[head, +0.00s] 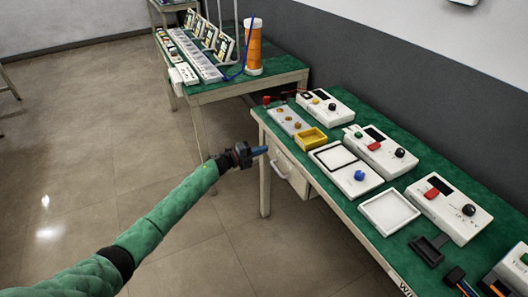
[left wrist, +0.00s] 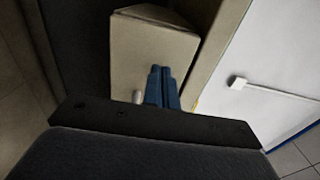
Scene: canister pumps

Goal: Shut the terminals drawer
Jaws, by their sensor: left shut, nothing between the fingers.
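The drawer (head: 289,174) is under the left end of the near green-topped bench, with a pale front and a bar handle. I cannot read a label on it, nor tell how far it stands out. My left gripper (head: 262,151) is shut and empty, its blue fingertips close to the bench's left corner, beside the drawer. In the left wrist view the shut fingers (left wrist: 160,72) point at a beige block (left wrist: 150,45); contact is unclear. A white panel (left wrist: 250,50) with a bar handle lies to the right of them. My right gripper is not in view.
The bench top (head: 340,120) holds white instruments, a yellow tray (head: 311,138), a white tray (head: 390,212) and a dark tray (head: 428,250). A second bench with an orange canister (head: 254,50) stands behind.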

